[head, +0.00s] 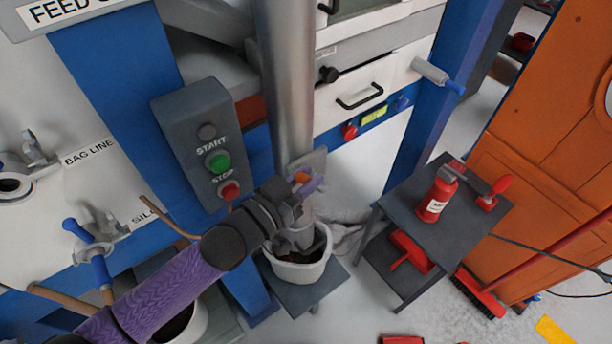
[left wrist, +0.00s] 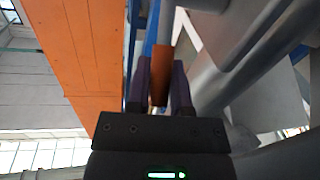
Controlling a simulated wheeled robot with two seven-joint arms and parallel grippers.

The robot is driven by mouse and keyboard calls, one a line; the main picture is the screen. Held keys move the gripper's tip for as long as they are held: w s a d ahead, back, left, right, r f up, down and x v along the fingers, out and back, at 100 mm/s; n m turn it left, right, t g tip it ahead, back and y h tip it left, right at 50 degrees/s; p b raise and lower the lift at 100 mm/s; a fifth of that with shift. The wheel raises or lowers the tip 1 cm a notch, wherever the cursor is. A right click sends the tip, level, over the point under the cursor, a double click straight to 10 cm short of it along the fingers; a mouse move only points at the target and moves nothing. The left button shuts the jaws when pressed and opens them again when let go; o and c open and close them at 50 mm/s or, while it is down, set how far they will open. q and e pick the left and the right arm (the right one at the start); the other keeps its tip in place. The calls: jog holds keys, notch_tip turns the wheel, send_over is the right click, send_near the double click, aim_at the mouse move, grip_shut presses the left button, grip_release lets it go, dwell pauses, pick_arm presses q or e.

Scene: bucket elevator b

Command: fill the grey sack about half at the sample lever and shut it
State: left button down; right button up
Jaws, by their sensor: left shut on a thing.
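My left gripper (head: 304,183) is at the upright metal pipe (head: 290,100). Its purple fingers are shut on an orange handle (head: 300,177) beside the pipe's lower end. In the left wrist view the orange handle (left wrist: 160,76) sits between the two fingers (left wrist: 160,90). The pipe's lower end is over a whitish bucket (head: 298,274) with dark contents; my gripper partly hides it. A pale crumpled thing (head: 345,238) lies behind the bucket; I cannot tell if it is the grey sack. No lever labelled sample is readable. My right gripper is out of view.
A grey control box (head: 207,140) with START and STOP buttons stands left of the pipe. Valves with blue handles (head: 100,270) are at far left. A small dark table (head: 455,205) with a red canister (head: 437,195) stands at right. An orange cabinet (head: 550,150) is beyond.

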aim_at(322, 184)
pick_arm(q)
jog(key=shift+r+p, duration=0.25)
jog(key=shift+p, duration=0.4)
jog(key=g+y+p, duration=0.1)
jog(key=p, duration=0.2)
jog(key=w+d+g+y+p, duration=0.1)
jog(key=p, duration=0.2)
jog(key=d+r+g+y+p, duration=0.1)
jog(key=p, duration=0.2)
jog(key=shift+w+r+m, duration=0.1)
jog(key=shift+w+m, duration=0.2)
jog(key=shift+m, duration=0.1)
jog(key=shift+w+d+g+y+p, duration=0.2)
jog(key=shift+d+g+y+p, duration=0.2)
jog(key=shift+y+p, duration=0.35)
jog(key=shift+w+f+g, duration=0.1)
jog(key=shift+f+g, duration=0.1)
jog(key=shift+g, duration=0.1)
jog(key=c, duration=0.5)
grip_release()
jog(key=shift+c, duration=0.2)
